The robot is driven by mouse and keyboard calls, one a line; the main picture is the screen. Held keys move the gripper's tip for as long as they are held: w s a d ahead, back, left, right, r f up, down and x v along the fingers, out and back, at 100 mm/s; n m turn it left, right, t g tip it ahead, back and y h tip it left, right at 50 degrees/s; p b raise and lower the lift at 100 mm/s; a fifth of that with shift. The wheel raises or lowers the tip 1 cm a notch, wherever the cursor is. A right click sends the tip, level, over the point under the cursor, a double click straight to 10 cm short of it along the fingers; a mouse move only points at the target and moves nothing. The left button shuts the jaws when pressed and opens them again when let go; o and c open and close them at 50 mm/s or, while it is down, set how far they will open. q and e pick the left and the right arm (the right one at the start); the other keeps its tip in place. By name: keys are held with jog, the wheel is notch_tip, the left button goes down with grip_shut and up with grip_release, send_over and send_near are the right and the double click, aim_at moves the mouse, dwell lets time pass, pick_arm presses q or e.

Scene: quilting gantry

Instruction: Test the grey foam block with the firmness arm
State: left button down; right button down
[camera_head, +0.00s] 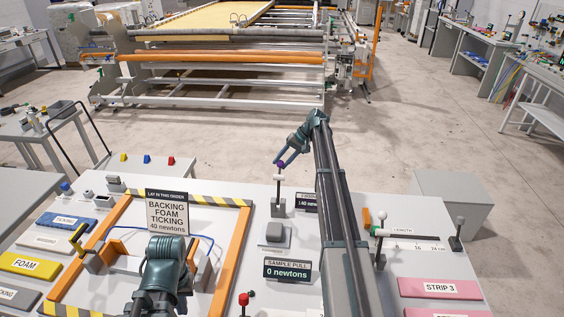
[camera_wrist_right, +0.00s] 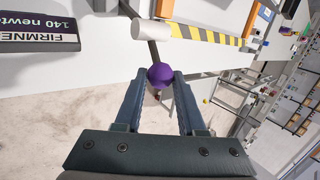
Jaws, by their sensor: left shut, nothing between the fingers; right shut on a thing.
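The firmness arm's purple knob (camera_head: 281,164) stands at the back middle of the white table, on a white-and-grey stand. My right gripper (camera_head: 284,160) is shut on this knob. In the right wrist view the purple knob (camera_wrist_right: 161,75) sits between the two fingertips, with a white cylinder (camera_wrist_right: 152,29) on its bar beyond. A grey block (camera_head: 275,233), which looks like the foam block, lies on a small pale plate in front of the stand. My left gripper (camera_head: 158,298) is over the framed area at the left, apart from the block; its fingertips are hardly visible.
The firmness sign (camera_wrist_right: 38,38) reads 140 newtons. A sample pull sign (camera_head: 287,269) reads 0 newtons. An orange frame (camera_head: 233,245) with striped edges and a layer-order sign (camera_head: 167,212) is at left. A length gauge (camera_head: 410,240) and pink strips (camera_head: 440,288) are at right.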

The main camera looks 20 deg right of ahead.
jog(key=c, duration=0.9)
grip_release()
jog(key=shift+w+d+f, duration=0.1)
jog(key=shift+w+d, duration=0.1)
jog(key=shift+d, duration=0.2)
jog(key=o, duration=0.4)
jog(key=shift+w+d+f, duration=0.2)
jog(key=shift+f, duration=0.1)
jog(key=p+v, duration=1.1)
jog(key=v, duration=0.3)
jog(key=shift+s+a, duration=0.15)
jog(key=shift+a, duration=0.1)
jog(key=shift+r, duration=0.1)
